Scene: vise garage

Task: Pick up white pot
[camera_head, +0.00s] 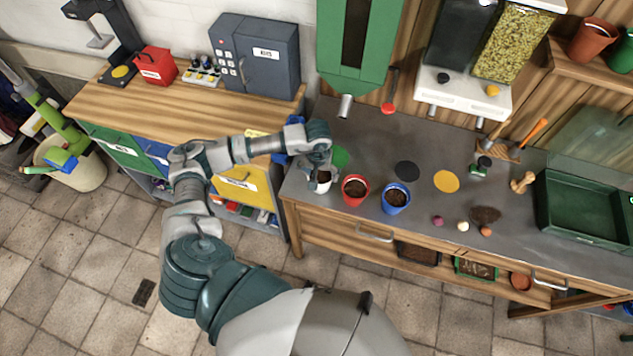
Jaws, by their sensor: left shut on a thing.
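The white pot (321,187) holds dark soil and is at the left end of the grey worktop, the leftmost of three pots. My left gripper (322,170) is over it from above and shut on it, covering part of its rim. I cannot tell whether the pot touches the worktop. A red pot (355,190) and a blue pot (396,197), both with soil, stand just to its right. My right gripper does not show.
A green tray (580,205) stands far right. A green dispenser (357,50) hangs behind the pots.

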